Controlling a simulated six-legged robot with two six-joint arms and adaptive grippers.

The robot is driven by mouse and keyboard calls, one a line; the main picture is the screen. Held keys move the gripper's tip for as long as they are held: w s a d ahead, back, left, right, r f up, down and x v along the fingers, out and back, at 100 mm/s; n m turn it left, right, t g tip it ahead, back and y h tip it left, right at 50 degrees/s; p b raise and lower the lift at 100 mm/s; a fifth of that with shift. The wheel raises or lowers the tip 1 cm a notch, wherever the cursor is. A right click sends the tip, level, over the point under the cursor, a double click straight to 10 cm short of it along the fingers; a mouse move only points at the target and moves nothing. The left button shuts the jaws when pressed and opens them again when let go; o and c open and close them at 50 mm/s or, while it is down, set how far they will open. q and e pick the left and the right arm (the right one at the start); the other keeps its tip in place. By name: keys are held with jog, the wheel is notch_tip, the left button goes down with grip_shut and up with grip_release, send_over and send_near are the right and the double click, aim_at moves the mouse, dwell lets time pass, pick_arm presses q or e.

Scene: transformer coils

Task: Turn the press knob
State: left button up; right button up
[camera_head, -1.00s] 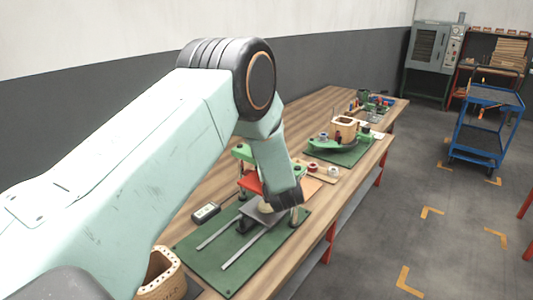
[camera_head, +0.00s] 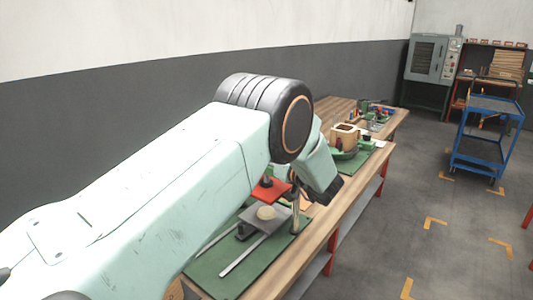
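The press stands on a green mat (camera_head: 232,278) on the wooden bench, mostly behind my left arm. Its red plate (camera_head: 270,191) shows above a grey plate (camera_head: 245,228) on two pale rails, with a metal post (camera_head: 295,216) to the right. A round cream piece (camera_head: 266,212) lies on the grey plate. I cannot make out the press knob; the press top is hidden by my arm. The dark end of my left gripper (camera_head: 328,192) is right of the press, above the bench edge; its fingers are not clear. My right gripper is not in view.
Farther along the bench (camera_head: 345,198) stands a wooden coil frame (camera_head: 344,135) on another green mat. More small items lie at the far end. A blue trolley (camera_head: 487,145) and a grey cabinet (camera_head: 432,60) stand beyond. The floor right of the bench is clear.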

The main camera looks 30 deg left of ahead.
pick_arm(q)
jog(key=shift+w+r, duration=0.1)
jog(key=shift+r, duration=0.25)
jog(key=o, duration=0.8)
jog(key=shift+c, duration=0.2)
jog(key=o, duration=0.4)
jog(key=shift+f, duration=0.2)
jog(key=shift+d, duration=0.1)
jog(key=v, duration=1.1)
jog(key=shift+s+d, duration=0.3)
